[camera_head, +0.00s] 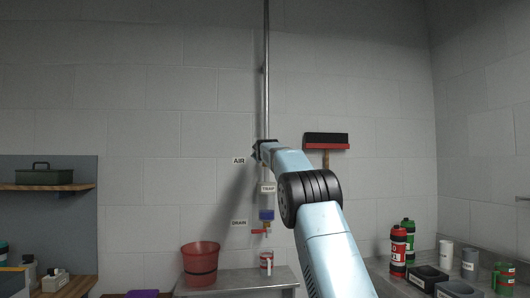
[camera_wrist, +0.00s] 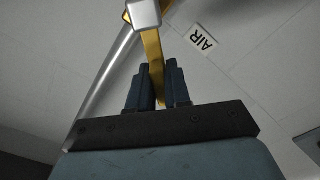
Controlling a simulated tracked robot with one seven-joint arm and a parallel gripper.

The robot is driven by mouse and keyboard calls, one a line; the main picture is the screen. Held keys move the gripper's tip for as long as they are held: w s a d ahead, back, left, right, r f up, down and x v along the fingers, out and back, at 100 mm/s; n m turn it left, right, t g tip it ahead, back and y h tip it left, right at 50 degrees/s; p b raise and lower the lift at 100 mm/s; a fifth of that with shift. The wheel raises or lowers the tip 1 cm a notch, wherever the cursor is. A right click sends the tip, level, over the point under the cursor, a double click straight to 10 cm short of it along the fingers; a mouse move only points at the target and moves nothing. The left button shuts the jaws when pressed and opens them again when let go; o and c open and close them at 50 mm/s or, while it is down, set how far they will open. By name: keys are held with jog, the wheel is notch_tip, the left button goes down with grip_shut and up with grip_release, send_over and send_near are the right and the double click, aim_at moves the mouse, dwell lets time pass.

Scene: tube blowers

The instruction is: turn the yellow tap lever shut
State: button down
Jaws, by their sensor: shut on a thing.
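The yellow tap lever (camera_wrist: 152,45) shows in the wrist view as a flat yellow bar running down from a pale metal fitting (camera_wrist: 145,12) on the pipe. My gripper (camera_wrist: 158,72) is shut on this lever, with one dark finger on each side of it. In the head view my gripper (camera_head: 260,151) is at the vertical pipe, just right of the AIR label (camera_head: 238,160). My arm hides the lever there. The AIR label also shows tilted in the wrist view (camera_wrist: 201,39).
The vertical pipe (camera_head: 267,95) runs up the block wall. Below my gripper hang the TRAP vessel (camera_head: 267,201) with blue liquid and a small red drain handle (camera_head: 258,231). A red bucket (camera_head: 200,264) stands on a bench. A red-black squeegee (camera_head: 326,141) is on the wall right of my arm.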

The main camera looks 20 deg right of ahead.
jog(key=shift+w+a+f+n, duration=0.1)
jog(key=shift+a+f+n, duration=0.25)
jog(key=shift+f+n, duration=0.8)
jog(key=shift+a+f+n, duration=0.35)
jog(key=shift+f+n, duration=0.05)
jog(key=shift+n, duration=1.3)
jog(key=shift+w+a+f+n, duration=0.1)
jog(key=shift+a+f+n, duration=0.25)
jog(key=shift+f+n, duration=0.8)
jog(key=shift+r+n, duration=0.25)
jog(key=shift+n, duration=0.05)
jog(key=c, duration=1.5)
grip_release()
jog(key=shift+c, duration=0.2)
jog(key=shift+o, duration=0.7)
jog(key=shift+s, duration=0.1)
jog(key=shift+o, duration=1.2)
jog(key=shift+d+r, duration=0.1)
jog(key=shift+r, duration=0.1)
